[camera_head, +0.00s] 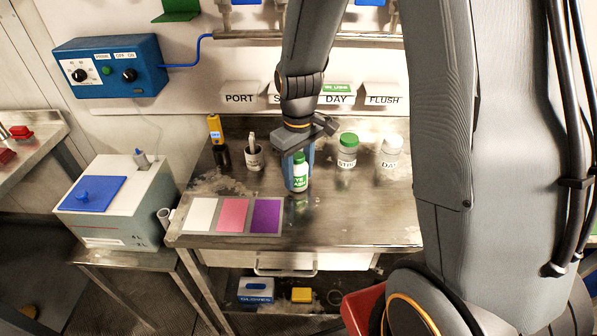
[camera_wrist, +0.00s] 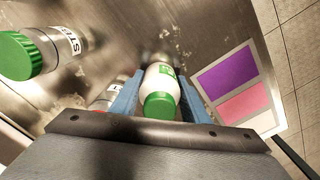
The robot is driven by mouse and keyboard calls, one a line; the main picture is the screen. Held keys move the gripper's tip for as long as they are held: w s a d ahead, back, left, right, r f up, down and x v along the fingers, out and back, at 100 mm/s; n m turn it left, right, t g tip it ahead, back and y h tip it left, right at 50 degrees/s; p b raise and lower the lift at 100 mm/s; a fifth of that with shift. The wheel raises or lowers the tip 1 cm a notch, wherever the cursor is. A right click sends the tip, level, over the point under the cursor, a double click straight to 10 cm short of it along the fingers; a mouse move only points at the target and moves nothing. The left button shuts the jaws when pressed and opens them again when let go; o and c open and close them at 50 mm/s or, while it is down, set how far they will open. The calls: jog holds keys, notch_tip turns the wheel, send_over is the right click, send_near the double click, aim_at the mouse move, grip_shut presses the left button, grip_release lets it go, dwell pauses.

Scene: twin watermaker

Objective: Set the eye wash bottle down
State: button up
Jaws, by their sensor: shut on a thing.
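The eye wash bottle (camera_head: 300,180) is small and white with a green cap and green label. My gripper (camera_head: 298,165) has its blue fingers closed around it, above the front middle of the steel bench (camera_head: 335,225). In the wrist view the bottle (camera_wrist: 161,82) sits between the two blue fingers (camera_wrist: 160,98), its green cap toward the camera. It looks about upright in the head view. I cannot tell whether its base touches the bench or is slightly above it.
A green-capped jar (camera_head: 348,150) and a white-capped DAY jar (camera_head: 390,153) stand right of the bottle. A cup (camera_head: 254,158) and a yellow meter (camera_head: 215,130) stand behind left. A white, pink and purple card panel (camera_head: 233,215) lies front left. Bench at front right is clear.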

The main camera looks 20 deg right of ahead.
jog(key=shift+f, duration=0.1)
jog(key=o, duration=0.9)
jog(key=shift+c, duration=0.2)
jog(key=o, duration=0.3)
